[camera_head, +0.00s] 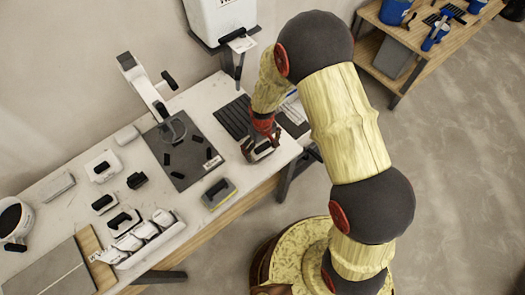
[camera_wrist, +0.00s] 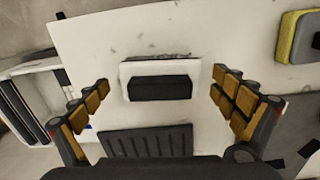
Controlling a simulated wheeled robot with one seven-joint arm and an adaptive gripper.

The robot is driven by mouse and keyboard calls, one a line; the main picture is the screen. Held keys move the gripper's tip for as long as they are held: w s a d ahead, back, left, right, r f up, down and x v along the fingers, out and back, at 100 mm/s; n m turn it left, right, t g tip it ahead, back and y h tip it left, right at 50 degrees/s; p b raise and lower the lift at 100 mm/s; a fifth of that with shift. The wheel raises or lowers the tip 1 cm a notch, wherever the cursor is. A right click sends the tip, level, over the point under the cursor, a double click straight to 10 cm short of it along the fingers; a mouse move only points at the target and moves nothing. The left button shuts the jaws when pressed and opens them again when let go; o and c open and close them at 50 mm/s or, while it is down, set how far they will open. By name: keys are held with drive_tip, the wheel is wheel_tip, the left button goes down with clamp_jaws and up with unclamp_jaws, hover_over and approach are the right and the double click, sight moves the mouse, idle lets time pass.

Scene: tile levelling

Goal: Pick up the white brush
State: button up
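A white block with a black grip on top, which looks like the white brush (camera_wrist: 128,70), lies on the white worktable (camera_head: 80,180). In the wrist view it sits between the two fingers of my gripper (camera_wrist: 160,82), with clear gaps on both sides. The fingers are spread, with orange-brown pads, and touch nothing. In the head view my gripper (camera_head: 262,147) is low over the right end of the table and partly covers the brush. A thin purplish strip shows along the brush's far edge. The height left between the fingers and the table is hard to tell.
A black ribbed mat (camera_head: 234,116) lies close beside the brush. A yellow-and-grey sponge float (camera_head: 219,194) lies near the front edge. A dark board with a white stand (camera_head: 150,95) and several white tools stand further left. A white dispenser (camera_head: 222,18) is behind.

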drive_tip(key=shift+c, duration=1.2)
drive_tip(key=c, duration=1.1)
